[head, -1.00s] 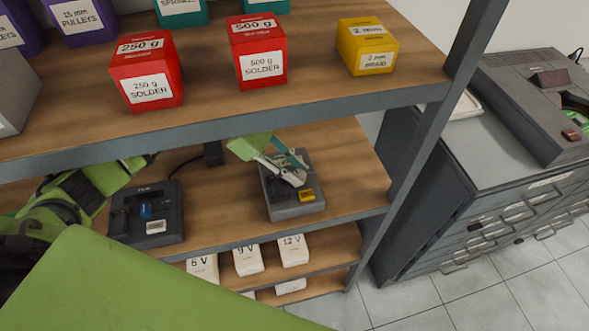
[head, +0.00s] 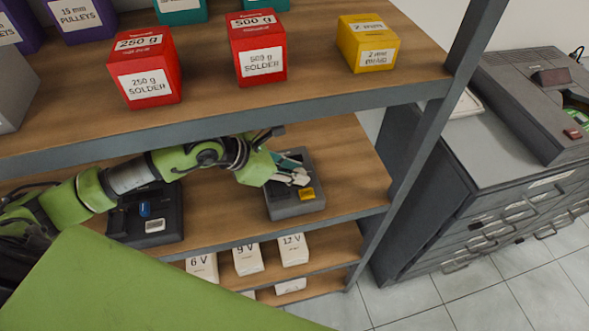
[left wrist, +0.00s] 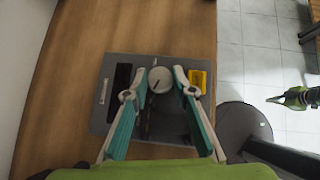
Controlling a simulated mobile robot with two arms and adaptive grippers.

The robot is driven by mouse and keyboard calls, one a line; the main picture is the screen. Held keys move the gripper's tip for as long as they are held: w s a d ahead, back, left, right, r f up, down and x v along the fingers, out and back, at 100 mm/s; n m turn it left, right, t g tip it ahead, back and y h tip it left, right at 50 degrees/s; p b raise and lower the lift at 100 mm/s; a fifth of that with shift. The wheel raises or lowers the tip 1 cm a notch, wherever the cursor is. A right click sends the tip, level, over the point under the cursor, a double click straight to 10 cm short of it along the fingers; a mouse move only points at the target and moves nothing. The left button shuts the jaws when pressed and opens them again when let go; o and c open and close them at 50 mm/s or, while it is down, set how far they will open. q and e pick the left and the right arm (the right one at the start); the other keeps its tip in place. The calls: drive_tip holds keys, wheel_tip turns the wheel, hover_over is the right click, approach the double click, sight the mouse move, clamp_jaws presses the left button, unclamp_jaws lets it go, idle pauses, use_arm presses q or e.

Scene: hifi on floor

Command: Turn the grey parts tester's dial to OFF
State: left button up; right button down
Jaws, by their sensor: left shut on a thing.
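The grey parts tester (head: 292,211) sits on the middle shelf, near its right end. In the left wrist view the tester (left wrist: 100,122) shows a dark strip, a yellow block (left wrist: 198,82) and a round pale dial (left wrist: 161,76). My left gripper (head: 291,178) reaches down onto the tester from the left. In the left wrist view its fingers (left wrist: 159,92) are shut on the dial, one on each side. A dark mark shows on the dial's lower left; its markings are too small to read. My right gripper (left wrist: 277,99) shows small at the right edge.
A dark device (head: 170,232) with a blue and a white part stands left of the tester, partly behind my left arm. The upper shelf (head: 215,105) with red boxes (head: 146,65) hangs above. A shelf post (head: 430,135) and grey drawer cabinet (head: 450,185) stand right.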

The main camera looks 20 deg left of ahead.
idle(0.6)
use_arm(q)
drive_tip(key=o, duration=1.1)
